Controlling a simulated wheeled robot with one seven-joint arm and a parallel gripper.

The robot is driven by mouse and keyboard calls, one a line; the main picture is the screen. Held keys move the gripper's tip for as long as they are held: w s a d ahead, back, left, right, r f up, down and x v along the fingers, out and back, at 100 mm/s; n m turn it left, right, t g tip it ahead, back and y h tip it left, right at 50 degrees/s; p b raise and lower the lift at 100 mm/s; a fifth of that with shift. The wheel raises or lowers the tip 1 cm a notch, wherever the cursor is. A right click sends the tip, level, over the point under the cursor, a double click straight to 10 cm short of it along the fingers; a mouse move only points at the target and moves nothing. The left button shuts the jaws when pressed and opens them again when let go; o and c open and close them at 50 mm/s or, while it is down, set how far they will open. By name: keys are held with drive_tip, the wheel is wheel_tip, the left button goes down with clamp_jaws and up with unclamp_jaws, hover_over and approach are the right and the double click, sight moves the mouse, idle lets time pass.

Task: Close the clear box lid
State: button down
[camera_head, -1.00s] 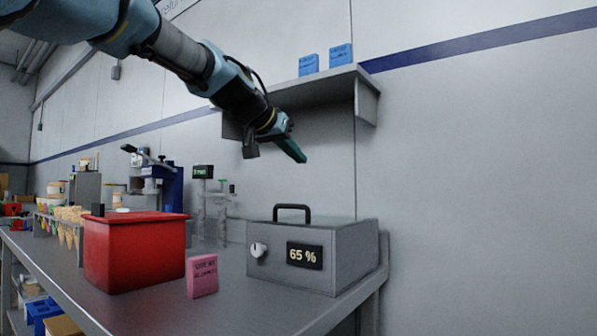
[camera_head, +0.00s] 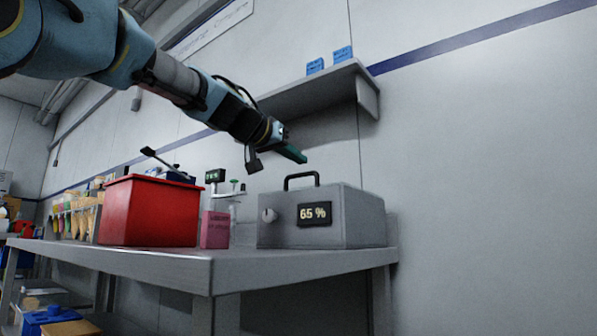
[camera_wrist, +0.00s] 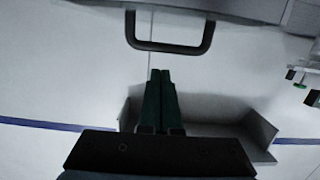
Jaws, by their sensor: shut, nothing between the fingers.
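I cannot pick out a clear box or a clear lid in either view. The grey box (camera_head: 350,215) on the bench has a black handle (camera_head: 301,174) on top, a white knob and a "65 %" display; its top appears flat and shut. My gripper (camera_head: 304,159) has dark green fingers pressed together, empty, and shows just above the handle in the head view. In the wrist view my gripper (camera_wrist: 161,72) points toward the black handle (camera_wrist: 168,47), with a visible gap between them.
The metal bench (camera_head: 190,257) also holds a red bin (camera_head: 150,212) and a pink box (camera_head: 215,230). A wall shelf (camera_head: 315,88) with two blue boxes (camera_head: 343,54) hangs above the grey box.

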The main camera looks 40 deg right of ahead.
drive_tip(key=shift+a+f+b, duration=0.25)
drive_tip(key=shift+f+b, duration=0.95)
drive_tip(key=shift+b, duration=0.35)
drive_tip(key=shift+f, duration=0.1)
drive_tip(key=shift+f, duration=0.15)
